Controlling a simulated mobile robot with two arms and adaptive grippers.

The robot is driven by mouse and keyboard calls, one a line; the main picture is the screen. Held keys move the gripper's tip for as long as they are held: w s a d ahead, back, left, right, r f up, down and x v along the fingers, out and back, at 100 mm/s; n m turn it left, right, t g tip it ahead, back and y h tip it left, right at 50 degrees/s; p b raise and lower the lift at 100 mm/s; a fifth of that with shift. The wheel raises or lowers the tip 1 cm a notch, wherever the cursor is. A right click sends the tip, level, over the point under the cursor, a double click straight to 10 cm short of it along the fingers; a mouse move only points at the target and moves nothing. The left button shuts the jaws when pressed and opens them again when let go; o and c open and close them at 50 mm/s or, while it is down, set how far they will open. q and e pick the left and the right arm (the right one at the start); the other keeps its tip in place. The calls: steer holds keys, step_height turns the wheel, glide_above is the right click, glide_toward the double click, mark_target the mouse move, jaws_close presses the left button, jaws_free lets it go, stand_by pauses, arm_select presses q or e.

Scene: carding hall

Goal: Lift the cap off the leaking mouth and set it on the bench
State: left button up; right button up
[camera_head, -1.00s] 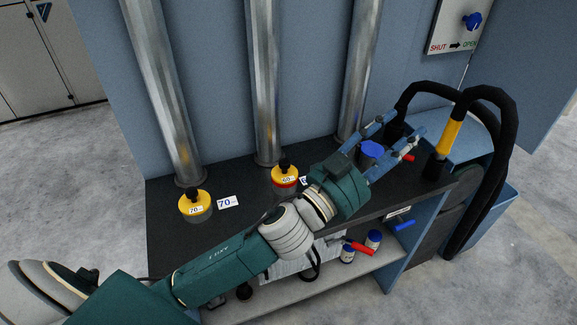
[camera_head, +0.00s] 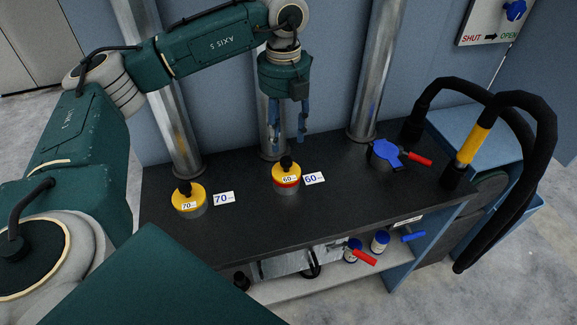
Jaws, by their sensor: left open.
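A yellow cap with a black knob and the number 60 (camera_head: 286,177) stands upright on the dark bench (camera_head: 250,235), with a red band under its yellow top. A second yellow cap, marked 70 (camera_head: 187,194), stands to its left. A blue-topped fitting (camera_head: 385,153) with a red handle is at the right. Which of these sits on the leaking mouth I cannot tell; no leak shows clearly. My left gripper (camera_head: 288,138) is open, fingers pointing down, apparently empty, behind and above the 60 cap and in front of the middle pipe. My right gripper is out of view.
Metal pipes (camera_head: 378,70) rise behind the bench. White labels 70 (camera_head: 224,198) and 60 (camera_head: 314,178) lie beside the caps. Thick black hoses (camera_head: 540,150) arch at the right. A lower shelf (camera_head: 300,288) holds small bottles. The bench front is clear.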

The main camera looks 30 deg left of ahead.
mark_target(286, 158)
arm_select(q)
step_height(286, 158, down, 5)
steer(key=shift+r+p, duration=0.2)
steer(key=shift+p, duration=0.3)
steer(key=f+p, duration=0.1)
steer(key=f, duration=0.1)
steer(key=f+p, duration=0.1)
steer(key=f, duration=0.2)
steer(key=shift+w+p, duration=0.2)
steer(key=shift+p, duration=0.1)
steer(key=shift+f, duration=0.2)
jaws_close()
